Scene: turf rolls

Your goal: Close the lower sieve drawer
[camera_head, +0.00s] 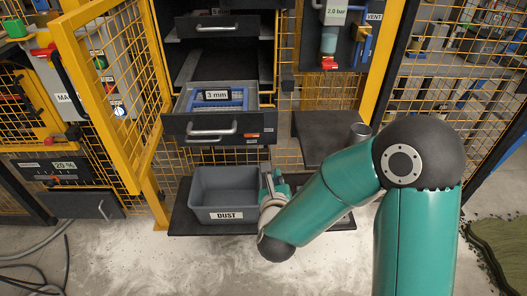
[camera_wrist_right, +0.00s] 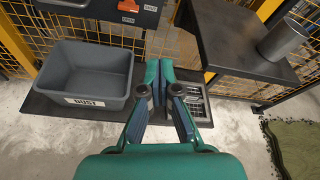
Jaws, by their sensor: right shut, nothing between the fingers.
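The lower sieve drawer (camera_head: 213,125) is pulled out of the dark cabinet in the head view. It has a silver bar handle (camera_head: 211,133) and a sieve marked "3 mm" (camera_head: 216,96) inside. A strip of its front edge, with an orange tag, shows at the top of the right wrist view (camera_wrist_right: 122,10). My right gripper (camera_wrist_right: 159,65) is shut and empty, beside the right side of the dust bin, below and to the right of the drawer. In the head view my right gripper (camera_head: 272,182) is partly hidden by its own wrist. My left gripper is not in view.
A grey bin marked "DUST" (camera_head: 224,190) stands on a dark low shelf (camera_head: 180,219). A dark side shelf (camera_head: 323,150) with a grey cup (camera_head: 360,132) is to the right. A yellow mesh door (camera_head: 108,95) stands open on the left. Another drawer (camera_head: 214,26) is above.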

